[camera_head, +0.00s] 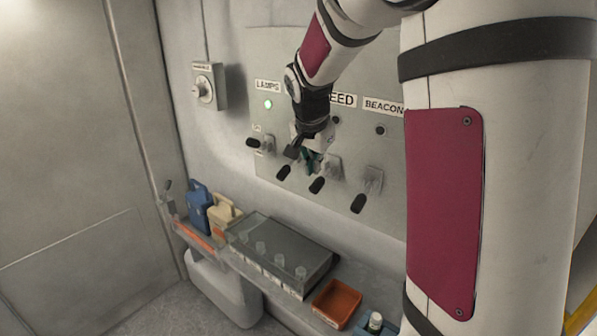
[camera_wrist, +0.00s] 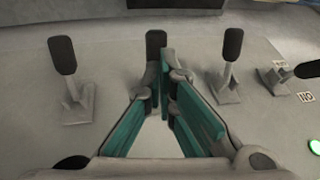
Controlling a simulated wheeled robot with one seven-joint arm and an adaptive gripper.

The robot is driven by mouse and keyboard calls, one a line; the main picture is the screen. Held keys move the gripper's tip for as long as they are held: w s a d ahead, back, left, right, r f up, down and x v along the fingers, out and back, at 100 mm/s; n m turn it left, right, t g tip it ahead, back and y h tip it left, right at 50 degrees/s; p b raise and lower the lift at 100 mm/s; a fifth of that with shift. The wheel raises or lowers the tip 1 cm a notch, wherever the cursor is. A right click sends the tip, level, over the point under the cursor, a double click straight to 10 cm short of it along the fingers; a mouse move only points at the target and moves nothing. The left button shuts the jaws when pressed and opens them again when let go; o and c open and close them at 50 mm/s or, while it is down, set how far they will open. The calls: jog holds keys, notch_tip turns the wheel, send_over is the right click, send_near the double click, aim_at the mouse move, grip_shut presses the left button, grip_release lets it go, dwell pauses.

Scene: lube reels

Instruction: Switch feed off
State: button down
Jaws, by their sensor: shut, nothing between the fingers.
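The FEED label (camera_head: 342,100) on the wall panel is partly covered by my arm. The dark lamp under it looks unlit. The feed lever (camera_head: 317,185), with a black grip, points down and outward, like the levers on either side of it. My gripper (camera_head: 308,162) is in front of the panel, just above this lever. In the wrist view, my shut, empty gripper (camera_wrist: 166,75) has its fingertips at the base of the feed lever (camera_wrist: 156,42), overlapping its lower part. I cannot tell whether they touch. The lever's base is hidden.
The LAMPS lever (camera_head: 257,143) sits higher, beside a lit green lamp (camera_head: 268,104). Another lever (camera_head: 284,172) is close on the left, the BEACON lever (camera_head: 358,203) on the right. A rotary switch (camera_head: 203,88) is far left. A shelf below holds jugs and an orange tray (camera_head: 337,303).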

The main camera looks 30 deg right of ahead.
aim_at(316, 181)
jog(key=shift+p+x, duration=0.3)
jog(key=shift+x, duration=1.75)
